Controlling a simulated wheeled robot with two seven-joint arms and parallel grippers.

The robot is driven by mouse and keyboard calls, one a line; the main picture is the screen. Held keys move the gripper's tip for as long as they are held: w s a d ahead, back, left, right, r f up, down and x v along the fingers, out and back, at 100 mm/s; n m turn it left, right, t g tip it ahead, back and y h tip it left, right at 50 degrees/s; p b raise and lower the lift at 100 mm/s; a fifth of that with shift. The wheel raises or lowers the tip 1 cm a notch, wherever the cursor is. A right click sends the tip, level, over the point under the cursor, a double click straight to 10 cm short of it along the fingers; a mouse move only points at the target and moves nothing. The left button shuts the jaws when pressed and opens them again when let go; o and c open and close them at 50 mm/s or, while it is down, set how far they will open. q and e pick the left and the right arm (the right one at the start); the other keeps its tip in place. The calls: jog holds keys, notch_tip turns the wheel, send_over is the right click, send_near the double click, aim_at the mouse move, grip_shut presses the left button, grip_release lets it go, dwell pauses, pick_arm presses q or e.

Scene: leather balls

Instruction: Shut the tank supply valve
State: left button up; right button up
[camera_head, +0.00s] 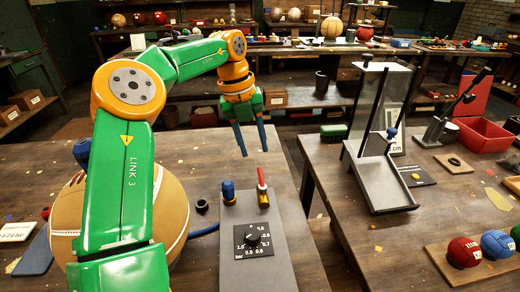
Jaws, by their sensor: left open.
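The tank supply valve is a small brass fitting with a red lever (261,178) on top of a grey panel box (268,268). The red lever points away from me in the picture, roughly in line with the box's length. A black pressure dial (253,238) marked in bar is nearer on the same box. A blue-topped fitting (228,190) stands left of the lever. My left gripper (251,149) is open and empty, pointing down, above and beyond the lever, apart from it. My right gripper is out of view.
A large tan leather ball (174,212) sits left of the box, partly behind my left arm. A blue hose (204,231) joins the box. A gap separates this table from the right one, which bears a clear-screened stand (380,195) and small balls (464,252).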

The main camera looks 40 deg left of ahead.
aim_at(260, 175)
pick_arm(q)
jog(key=f, duration=0.2)
jog(key=d+f, duration=0.1)
jog(key=f, duration=0.1)
jog(key=d+f, duration=0.1)
jog(key=shift+s+f, duration=0.15)
jog(key=shift+f, duration=0.25)
jog(key=shift+w+a+f, duration=0.2)
jog(key=shift+f, duration=0.05)
jog(key=shift+s+d+r, duration=0.1)
jog(key=shift+s+r, duration=0.05)
grip_shut()
